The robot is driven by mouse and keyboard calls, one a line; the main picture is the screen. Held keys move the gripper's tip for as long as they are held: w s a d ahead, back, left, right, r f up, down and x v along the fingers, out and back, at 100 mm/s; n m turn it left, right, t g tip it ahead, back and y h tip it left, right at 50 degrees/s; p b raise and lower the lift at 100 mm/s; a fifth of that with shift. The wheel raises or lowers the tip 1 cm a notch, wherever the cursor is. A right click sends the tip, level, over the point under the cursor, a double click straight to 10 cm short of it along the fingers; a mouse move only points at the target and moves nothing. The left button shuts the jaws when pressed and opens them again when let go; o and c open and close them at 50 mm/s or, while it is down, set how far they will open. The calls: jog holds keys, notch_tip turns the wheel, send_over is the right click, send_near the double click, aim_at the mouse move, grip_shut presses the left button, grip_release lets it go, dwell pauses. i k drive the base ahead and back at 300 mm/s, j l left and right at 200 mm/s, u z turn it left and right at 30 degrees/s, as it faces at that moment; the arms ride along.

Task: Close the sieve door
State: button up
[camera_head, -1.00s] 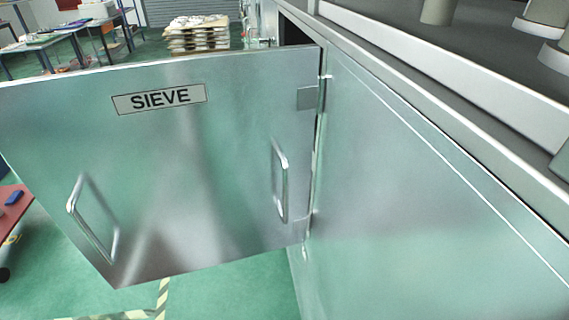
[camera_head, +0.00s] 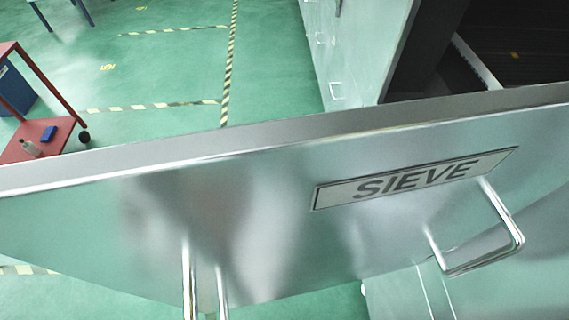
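The sieve door (camera_head: 270,220) is a shiny metal panel that stands open, jutting out across the head view. Its SIEVE label (camera_head: 415,182) is on the face toward me. One bar handle (camera_head: 488,240) is at the right of the door, and another handle (camera_head: 205,285) is near its lower middle, partly cut off by the frame. Behind the door, the dark opening (camera_head: 480,50) of the machine shows at the upper right. My gripper is not in view.
A red cart (camera_head: 45,135) with a blue item and a bottle on it stands at the left. Green floor (camera_head: 170,75) with striped tape lines is clear beyond the door. A pale metal cabinet wall (camera_head: 360,40) runs along the back.

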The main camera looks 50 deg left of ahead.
aim_at(223, 219)
jog(key=u, duration=0.7)
